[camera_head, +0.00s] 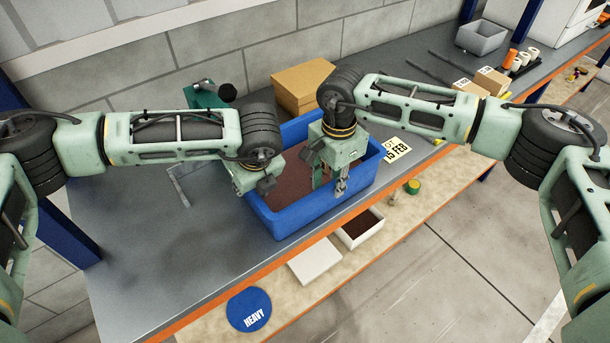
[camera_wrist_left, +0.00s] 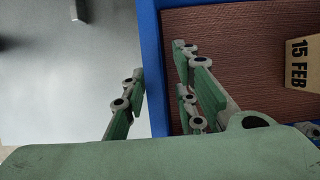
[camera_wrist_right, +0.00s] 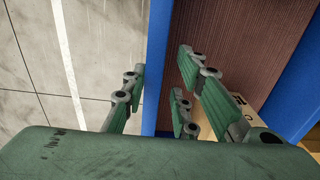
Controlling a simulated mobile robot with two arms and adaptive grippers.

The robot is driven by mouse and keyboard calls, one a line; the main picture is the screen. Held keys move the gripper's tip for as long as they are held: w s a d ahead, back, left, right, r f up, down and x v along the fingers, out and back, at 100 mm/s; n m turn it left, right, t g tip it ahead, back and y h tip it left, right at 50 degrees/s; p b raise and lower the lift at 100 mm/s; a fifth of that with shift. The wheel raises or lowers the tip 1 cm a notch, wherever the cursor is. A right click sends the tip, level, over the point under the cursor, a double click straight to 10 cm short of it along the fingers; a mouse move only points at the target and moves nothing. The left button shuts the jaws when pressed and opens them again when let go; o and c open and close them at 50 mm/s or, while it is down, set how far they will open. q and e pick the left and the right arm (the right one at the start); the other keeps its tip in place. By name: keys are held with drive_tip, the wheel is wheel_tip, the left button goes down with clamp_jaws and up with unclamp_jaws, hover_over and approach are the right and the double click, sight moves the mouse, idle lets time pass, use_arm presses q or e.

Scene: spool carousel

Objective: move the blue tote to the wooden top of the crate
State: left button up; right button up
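The blue tote (camera_head: 283,227) stands upright on the grey bench, its brown inner floor showing. My left gripper (camera_head: 258,185) is at its left wall. In the left wrist view its fingers (camera_wrist_left: 160,72) are apart on either side of the blue wall (camera_wrist_left: 152,40), with gaps showing. My right gripper (camera_head: 335,188) is at the front wall. In the right wrist view its fingers (camera_wrist_right: 161,72) are also apart on either side of that wall (camera_wrist_right: 158,40). A cardboard box marked 15 FEB (camera_wrist_left: 303,65) lies inside the tote. I cannot make out a crate with a wooden top.
A cardboard box (camera_head: 303,85) and a green tool (camera_head: 205,95) stand behind the tote. A pale lower shelf (camera_head: 205,325) along the front holds a HEAVY disc (camera_head: 249,309) and small boxes (camera_head: 315,261). The front-left bench is clear.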

use_arm(q)
drive_tip(key=shift+w+a+f, duration=0.1)
drive_tip(key=shift+w+f, duration=0.1)
drive_tip(key=shift+f, duration=0.4)
use_arm(e)
drive_tip(key=shift+f, duration=0.65)
use_arm(q)
drive_tip(key=shift+c, duration=0.6)
use_arm(e)
drive_tip(key=shift+c, duration=0.6)
use_arm(q)
clamp_jaws()
use_arm(e)
clamp_jaws()
use_arm(q)
drive_tip(key=shift+w+r, duration=0.2)
drive_tip(key=shift+r, duration=0.15)
use_arm(e)
drive_tip(key=shift+w+r, duration=0.15)
drive_tip(key=shift+r, duration=0.25)
